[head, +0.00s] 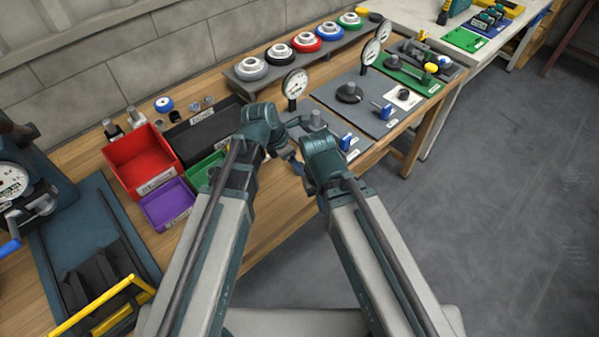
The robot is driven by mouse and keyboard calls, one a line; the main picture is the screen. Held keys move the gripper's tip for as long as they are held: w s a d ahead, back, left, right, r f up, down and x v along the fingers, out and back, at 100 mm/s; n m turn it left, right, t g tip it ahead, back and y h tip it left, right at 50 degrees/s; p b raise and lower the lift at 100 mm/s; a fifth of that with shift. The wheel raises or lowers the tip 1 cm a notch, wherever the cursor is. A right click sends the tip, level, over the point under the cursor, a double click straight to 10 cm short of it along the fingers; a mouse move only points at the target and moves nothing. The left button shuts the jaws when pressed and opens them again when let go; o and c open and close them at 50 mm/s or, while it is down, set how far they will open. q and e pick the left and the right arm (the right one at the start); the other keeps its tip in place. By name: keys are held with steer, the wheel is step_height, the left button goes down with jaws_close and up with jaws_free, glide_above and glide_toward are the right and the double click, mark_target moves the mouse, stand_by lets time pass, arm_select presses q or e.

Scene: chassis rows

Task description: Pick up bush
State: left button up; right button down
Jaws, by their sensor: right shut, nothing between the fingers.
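No part can be surely told as the bush; labels are too small to read. Small ring and cylinder parts, including a blue ring (164,104) and a small grey part (195,107), stand on the bench behind the bins. My right gripper (296,165) is shut and empty near the bench's front, mostly hidden by its wrist. My left arm's wrist (262,125) is over the bench beside it; its fingers cannot be made out. Both are well right of the small parts.
Red (140,160), purple (167,204) and green (204,171) bins and a black tray (203,125) stand left of my arms. Grey plates with dial gauges (295,85) lie to the right. A rack of coloured flanged discs (278,54) stands behind. Grey floor (500,200) is clear.

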arm_select(q)
steer(key=shift+b+x, duration=0.65)
steer(key=shift+x, duration=0.6)
steer(key=shift+r, duration=0.1)
jaws_close()
